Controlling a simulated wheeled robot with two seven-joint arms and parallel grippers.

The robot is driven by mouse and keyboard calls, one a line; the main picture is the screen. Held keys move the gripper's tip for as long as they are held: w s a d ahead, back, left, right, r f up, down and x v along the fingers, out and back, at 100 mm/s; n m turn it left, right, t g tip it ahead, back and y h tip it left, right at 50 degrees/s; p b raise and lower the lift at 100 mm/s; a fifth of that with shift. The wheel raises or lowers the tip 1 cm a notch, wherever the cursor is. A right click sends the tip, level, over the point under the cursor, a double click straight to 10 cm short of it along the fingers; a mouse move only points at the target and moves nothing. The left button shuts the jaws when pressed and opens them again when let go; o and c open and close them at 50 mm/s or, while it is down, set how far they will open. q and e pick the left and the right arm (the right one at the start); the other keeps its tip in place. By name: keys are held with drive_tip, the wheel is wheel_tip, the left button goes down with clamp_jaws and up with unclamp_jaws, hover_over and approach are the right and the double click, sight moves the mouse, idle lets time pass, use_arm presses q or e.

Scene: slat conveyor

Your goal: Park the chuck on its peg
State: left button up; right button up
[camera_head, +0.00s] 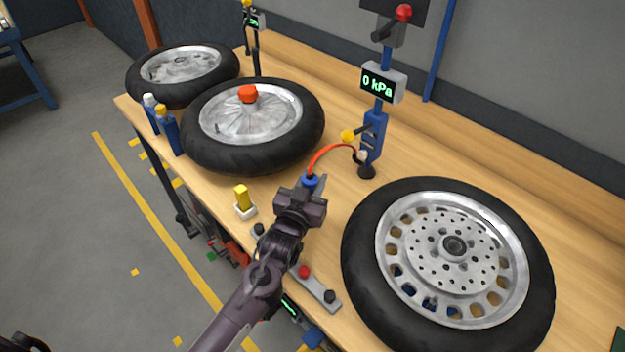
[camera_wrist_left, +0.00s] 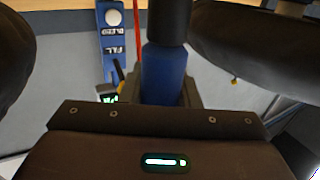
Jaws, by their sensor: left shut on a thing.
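The chuck (camera_head: 310,181) is a small blue piece on the end of a red hose (camera_head: 330,150). My left gripper (camera_head: 307,189) is shut on it and holds it over the front of the bench, left of the blue post (camera_head: 373,140). In the left wrist view the chuck (camera_wrist_left: 163,75) is a blue cylinder with a dark upper part between the fingers. The post carries a short arm with a yellow end (camera_head: 349,136); I cannot tell whether this is the peg. The hose runs to the post. My right gripper is not in view.
A wheel (camera_head: 370,235) lies right of my left arm; another with an orange knob (camera_head: 248,93) lies behind left.

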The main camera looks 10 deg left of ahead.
use_arm(q)
drive_tip(key=shift+f, duration=0.25)
idle(0.7)
drive_tip(key=shift+f+b, duration=0.65)
drive_tip(key=shift+r, duration=0.1)
drive_tip(key=shift+r+p, duration=0.1)
drive_tip(key=shift+p, duration=0.25)
drive_tip(key=shift+s+r+p, duration=0.1)
drive_tip(key=shift+r+p, duration=0.3)
drive_tip(key=shift+r, duration=0.15)
drive_tip(key=shift+f+b, duration=0.55)
drive_tip(key=shift+f, duration=0.2)
idle(0.5)
drive_tip(key=shift+r+p, duration=0.15)
drive_tip(key=shift+p, duration=0.15)
